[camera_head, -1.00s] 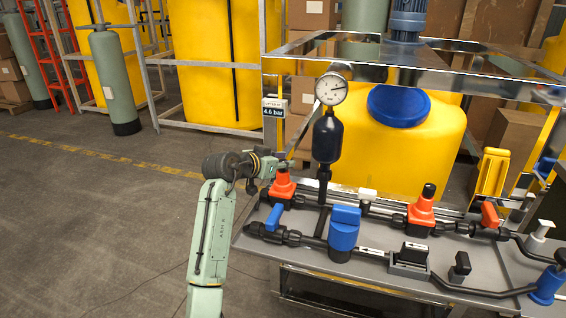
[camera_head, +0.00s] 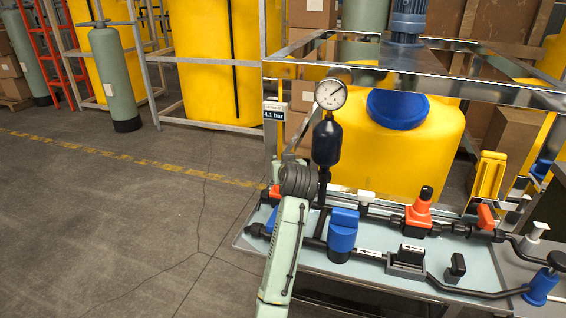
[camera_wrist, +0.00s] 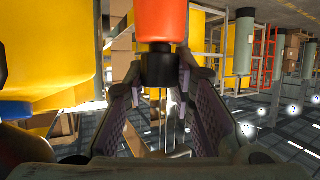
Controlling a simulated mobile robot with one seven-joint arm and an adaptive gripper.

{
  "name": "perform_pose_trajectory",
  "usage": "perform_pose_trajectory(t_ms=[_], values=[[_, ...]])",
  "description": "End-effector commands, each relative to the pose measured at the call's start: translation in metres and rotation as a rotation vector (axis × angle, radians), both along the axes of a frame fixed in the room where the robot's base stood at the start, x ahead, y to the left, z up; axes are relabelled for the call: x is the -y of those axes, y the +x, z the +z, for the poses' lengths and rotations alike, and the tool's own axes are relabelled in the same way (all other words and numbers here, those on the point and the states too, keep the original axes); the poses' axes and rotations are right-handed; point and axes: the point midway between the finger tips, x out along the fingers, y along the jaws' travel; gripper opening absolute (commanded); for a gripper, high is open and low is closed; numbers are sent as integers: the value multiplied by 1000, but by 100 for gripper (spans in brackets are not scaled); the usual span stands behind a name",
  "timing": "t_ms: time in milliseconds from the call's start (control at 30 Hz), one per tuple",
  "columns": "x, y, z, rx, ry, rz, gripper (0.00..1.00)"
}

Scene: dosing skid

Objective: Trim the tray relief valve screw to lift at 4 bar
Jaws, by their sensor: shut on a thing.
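The tray relief valve is orange-red with a black screw. In the wrist view its body (camera_wrist: 162,22) is at the top and the black screw (camera_wrist: 158,68) sits below it, upside down in this view. My gripper (camera_wrist: 160,82) is shut on the screw, one finger on each side. In the head view my arm hides the gripper and most of this valve; a sliver of red (camera_head: 275,190) shows at the arm's left edge. The readout (camera_head: 273,115) says 4.1 bar. The round pressure gauge (camera_head: 331,94) stands above a black vessel (camera_head: 327,143).
A second orange valve (camera_head: 419,214) with a black top stands farther right on the tray (camera_head: 370,273). A blue fitting (camera_head: 343,232) stands close right of my arm. A metal frame (camera_head: 470,61) and yellow tank (camera_head: 400,150) are behind. The floor at left is open.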

Motion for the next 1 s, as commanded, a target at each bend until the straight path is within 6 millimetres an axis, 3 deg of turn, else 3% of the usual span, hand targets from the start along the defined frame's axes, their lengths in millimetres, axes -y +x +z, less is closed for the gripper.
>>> perform_pose_trajectory(t_ms=[767, 800, 1000], values=[[1, 1, 1, 2, -1, 95, 0], [1, 1, 1, 2, -1, 95, 26], [0, 0, 1, 1, 0, 95, 39]])
